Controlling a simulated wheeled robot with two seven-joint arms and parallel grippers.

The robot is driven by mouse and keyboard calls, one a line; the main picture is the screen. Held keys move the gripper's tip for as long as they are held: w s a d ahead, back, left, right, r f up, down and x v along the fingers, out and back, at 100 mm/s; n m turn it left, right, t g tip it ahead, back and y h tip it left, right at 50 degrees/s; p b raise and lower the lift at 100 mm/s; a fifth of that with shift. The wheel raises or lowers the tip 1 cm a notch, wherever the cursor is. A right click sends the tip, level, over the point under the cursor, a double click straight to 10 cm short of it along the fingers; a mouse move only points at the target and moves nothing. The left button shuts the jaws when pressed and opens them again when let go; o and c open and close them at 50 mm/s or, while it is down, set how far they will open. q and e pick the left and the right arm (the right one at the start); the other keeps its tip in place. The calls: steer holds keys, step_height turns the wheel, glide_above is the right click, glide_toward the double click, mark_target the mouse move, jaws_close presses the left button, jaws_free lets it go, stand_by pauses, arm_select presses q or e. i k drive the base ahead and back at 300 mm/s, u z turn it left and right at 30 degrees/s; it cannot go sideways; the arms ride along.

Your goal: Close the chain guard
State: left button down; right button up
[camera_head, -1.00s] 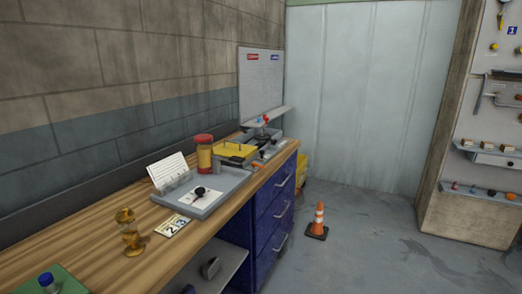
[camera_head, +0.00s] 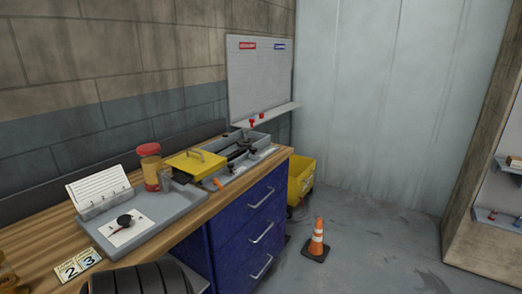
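A yellow cover with a handle (camera_head: 197,162), which looks like the chain guard, lies at the left side of a grey unit (camera_head: 262,158) on the workbench. The unit's top is uncovered, and dark parts (camera_head: 243,150) show inside it. The cover lies to the left of these parts, not over them. Whether a hinge joins it to the unit is too small to tell. Neither of my grippers is in view.
On the wooden bench (camera_head: 40,240) are a grey tray (camera_head: 155,215), a jar with a red lid (camera_head: 150,168) and number cards (camera_head: 77,265). A yellow bin (camera_head: 301,180) and an orange cone (camera_head: 316,238) stand on the floor. Open floor lies right of the blue drawers (camera_head: 250,215).

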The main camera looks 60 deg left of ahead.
mark_target(200, 163)
steer(key=u, duration=0.1)
steer(key=i, duration=1.15)
steer(key=u, duration=1.35)
steer(key=i, duration=0.9)
steer(key=u, duration=0.95)
